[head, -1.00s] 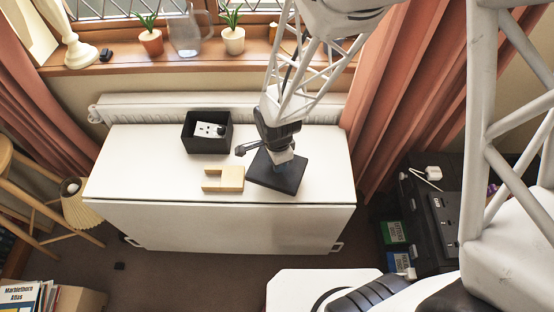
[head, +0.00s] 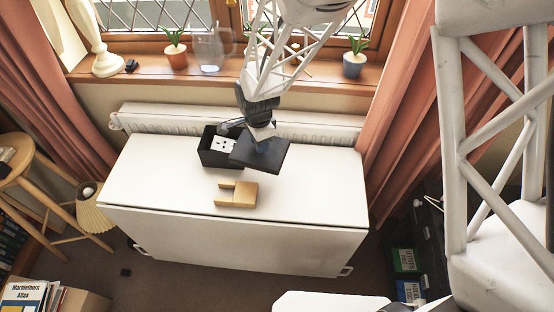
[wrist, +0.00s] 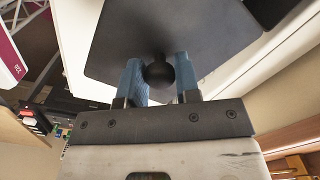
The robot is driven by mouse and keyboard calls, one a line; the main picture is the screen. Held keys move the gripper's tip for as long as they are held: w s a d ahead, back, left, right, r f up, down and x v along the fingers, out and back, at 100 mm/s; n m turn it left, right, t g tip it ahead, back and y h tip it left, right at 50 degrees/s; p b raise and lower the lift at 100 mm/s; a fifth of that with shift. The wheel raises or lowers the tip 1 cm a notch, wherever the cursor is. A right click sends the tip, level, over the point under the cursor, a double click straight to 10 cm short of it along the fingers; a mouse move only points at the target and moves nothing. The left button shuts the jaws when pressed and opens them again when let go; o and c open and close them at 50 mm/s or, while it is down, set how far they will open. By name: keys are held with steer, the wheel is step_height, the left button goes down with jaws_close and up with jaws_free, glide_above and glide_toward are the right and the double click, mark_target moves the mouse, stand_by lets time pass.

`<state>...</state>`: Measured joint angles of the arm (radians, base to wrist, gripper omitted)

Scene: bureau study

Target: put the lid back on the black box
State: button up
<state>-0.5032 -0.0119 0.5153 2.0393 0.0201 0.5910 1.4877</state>
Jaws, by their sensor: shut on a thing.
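The black box (head: 207,157) stands open on the white table, with a white socket-like block (head: 223,146) inside. The flat dark square lid (head: 268,158) is in the air and looks a little tilted. In the head view it overlaps the box's right side, hiding part of it; I cannot tell its exact height. My gripper (head: 262,143) is shut on the lid's round dark knob (wrist: 159,72). In the wrist view, the blue fingers lie either side of the knob, and the lid (wrist: 215,30) fills the upper middle.
A pale wooden notched block (head: 238,195) lies on the white table (head: 150,180) in front of the box. A radiator (head: 160,118) and a windowsill with plants and a glass jug (head: 208,52) are behind. The table's left and right sides are clear.

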steer(key=w+a+r+n, duration=0.1)
steer(key=w+a+r, duration=0.1)
steer(key=a, duration=0.4)
steer(key=w+a+r+n, duration=0.1)
steer(key=w+a+r, duration=0.1)
steer(key=w+a, duration=0.2)
steer(key=a, duration=0.3)
steer(key=shift+a+r, duration=0.25)
steer(key=shift+r, duration=0.1)
steer(key=shift+f, duration=0.2)
steer(key=shift+f, duration=2.3)
steer(key=shift+f, duration=1.25)
steer(key=o, duration=1)
step_height(320, 180, up, 8)
